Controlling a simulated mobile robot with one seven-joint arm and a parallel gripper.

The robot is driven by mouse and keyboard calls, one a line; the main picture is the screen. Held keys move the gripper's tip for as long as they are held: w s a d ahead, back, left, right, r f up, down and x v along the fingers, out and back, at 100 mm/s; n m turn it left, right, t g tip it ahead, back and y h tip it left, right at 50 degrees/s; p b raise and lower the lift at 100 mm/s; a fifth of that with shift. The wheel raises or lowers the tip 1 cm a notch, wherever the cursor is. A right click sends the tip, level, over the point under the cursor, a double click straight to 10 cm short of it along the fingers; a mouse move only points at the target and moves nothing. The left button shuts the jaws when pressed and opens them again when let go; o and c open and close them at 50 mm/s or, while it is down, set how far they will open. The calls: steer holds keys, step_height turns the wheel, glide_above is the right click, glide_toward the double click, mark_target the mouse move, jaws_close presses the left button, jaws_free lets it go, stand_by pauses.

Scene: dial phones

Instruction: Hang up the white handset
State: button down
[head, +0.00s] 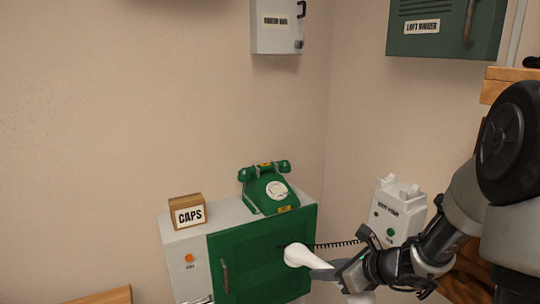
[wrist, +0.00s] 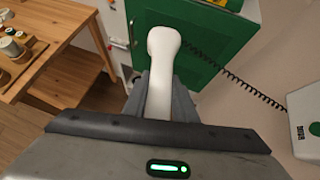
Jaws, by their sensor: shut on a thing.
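My gripper (head: 322,271) is shut on the white handset (head: 297,255) and holds it in front of the green cabinet door. In the wrist view the handset (wrist: 162,55) sticks out beyond the two grey fingers (wrist: 160,92), with its rounded end away from me. The near part of the handset is hidden by my gripper. A white wall phone base (head: 398,205) with an empty cradle on top is to the right of the handset. A black coiled cord (head: 340,244) runs between them. The base's edge also shows in the wrist view (wrist: 307,115).
A green dial phone (head: 268,190) with its own green handset stands on a cabinet (head: 262,255), next to a CAPS box (head: 187,211). A white box (head: 277,27) and a green box (head: 440,25) hang above. A wooden table (wrist: 45,45) shows in the wrist view.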

mark_target(325, 265)
steer(key=shift+s+d+r+n+g+y+p, duration=0.1)
steer(key=shift+s+r+n+g+y+p, duration=0.3)
steer(key=shift+r+n+p, duration=0.25)
steer(key=shift+s+f+n+g+y+p, duration=0.35)
steer(key=shift+s+n+p, duration=0.2)
steer(key=shift+p, duration=0.25)
steer(key=shift+r, duration=0.2)
steer(key=r+m, duration=0.1)
steer(key=w+r+m+t+h, duration=0.1)
steer(key=r, duration=0.1)
steer(key=w+r+m+t+h, duration=0.1)
steer(key=r, duration=0.1)
steer(key=shift+w+a, duration=0.15)
steer(key=shift+a, duration=0.1)
step_height(325, 265, up, 5)
steer(key=m+h, duration=0.1)
steer(key=m+t+h, duration=0.1)
steer(key=m, duration=0.1)
steer(key=shift+d+f+h, duration=0.1)
steer(key=shift+f+h, duration=0.1)
steer(key=shift+h, duration=0.05)
steer(key=shift+s+d+r+m+t+h, duration=0.1)
steer(key=shift+s+r+m+t+h, duration=0.2)
steer(key=shift+r+m+h, duration=0.25)
steer(key=shift+f, duration=0.15)
